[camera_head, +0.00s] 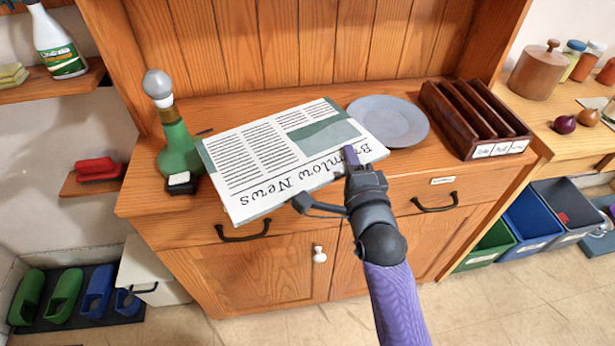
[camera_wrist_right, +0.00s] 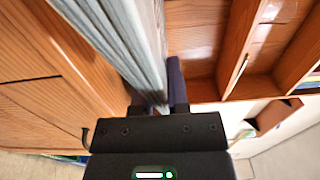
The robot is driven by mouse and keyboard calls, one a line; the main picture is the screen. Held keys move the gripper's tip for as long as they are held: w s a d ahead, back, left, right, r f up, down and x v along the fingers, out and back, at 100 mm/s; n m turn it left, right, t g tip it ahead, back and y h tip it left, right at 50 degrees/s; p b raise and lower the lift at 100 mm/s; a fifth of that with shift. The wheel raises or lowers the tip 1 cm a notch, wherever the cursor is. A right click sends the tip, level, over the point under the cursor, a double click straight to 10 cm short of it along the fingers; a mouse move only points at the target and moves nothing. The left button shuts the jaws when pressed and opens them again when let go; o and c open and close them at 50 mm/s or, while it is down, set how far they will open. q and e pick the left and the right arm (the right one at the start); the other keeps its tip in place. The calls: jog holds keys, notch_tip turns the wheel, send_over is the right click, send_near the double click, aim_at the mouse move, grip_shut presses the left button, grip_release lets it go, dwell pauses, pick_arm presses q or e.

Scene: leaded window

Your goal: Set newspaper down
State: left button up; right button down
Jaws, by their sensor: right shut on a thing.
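The folded newspaper (camera_head: 270,155), printed "Bramlow News", is at the top of the wooden sideboard (camera_head: 225,108), tilted in the picture with its front edge reaching past the sideboard's front. My right gripper (camera_head: 348,170) is shut on the newspaper's near right edge. In the right wrist view the newspaper (camera_wrist_right: 135,45) shows as a grey layered edge between the fingers of my right gripper (camera_wrist_right: 158,104). I cannot tell whether its underside touches the sideboard top. My left gripper is not in view.
A grey plate (camera_head: 390,120) lies behind the newspaper's right end, partly covered by it in view. A wooden letter rack (camera_head: 470,118) stands at the right. A green bottle lamp (camera_head: 177,140) and a small dark block with a white top (camera_head: 180,180) are at the left.

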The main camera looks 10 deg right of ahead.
pick_arm(q)
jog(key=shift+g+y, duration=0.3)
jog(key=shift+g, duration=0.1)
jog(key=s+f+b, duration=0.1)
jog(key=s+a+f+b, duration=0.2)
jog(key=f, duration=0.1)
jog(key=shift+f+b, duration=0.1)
jog(key=shift+b, duration=0.25)
pick_arm(e)
notch_tip(320, 180, down, 9)
jog(key=shift+d+r, duration=0.15)
jog(key=c, duration=1.1)
grip_release()
jog(key=shift+s, duration=0.1)
jog(key=o, duration=0.5)
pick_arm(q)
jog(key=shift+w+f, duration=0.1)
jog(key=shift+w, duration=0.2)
